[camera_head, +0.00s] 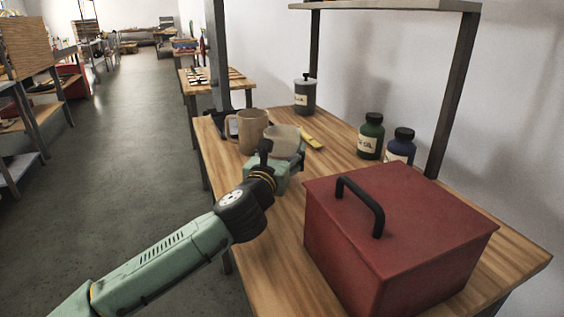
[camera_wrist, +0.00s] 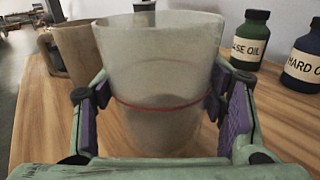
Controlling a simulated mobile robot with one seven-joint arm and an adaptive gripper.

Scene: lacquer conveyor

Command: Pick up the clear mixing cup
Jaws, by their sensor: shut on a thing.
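The clear mixing cup (camera_wrist: 160,70) is a translucent, frosted cup with a red line around its lower half. It stands upright between the two fingers of my gripper (camera_wrist: 160,105), which is shut on it with one finger pad on each side. In the head view the cup (camera_head: 285,138) shows at the end of my gripper (camera_head: 281,158), partly hidden by it, over the left part of the wooden workbench (camera_head: 325,160). I cannot tell whether the cup's bottom touches the bench.
A tan mug (camera_head: 252,132) stands just left of the cup. A yellow item (camera_head: 311,138) lies behind it. A dark labelled canister (camera_head: 305,97), a green bottle (camera_head: 371,137) and a blue bottle (camera_head: 401,147) stand toward the wall. A large red box (camera_head: 400,225) fills the near right.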

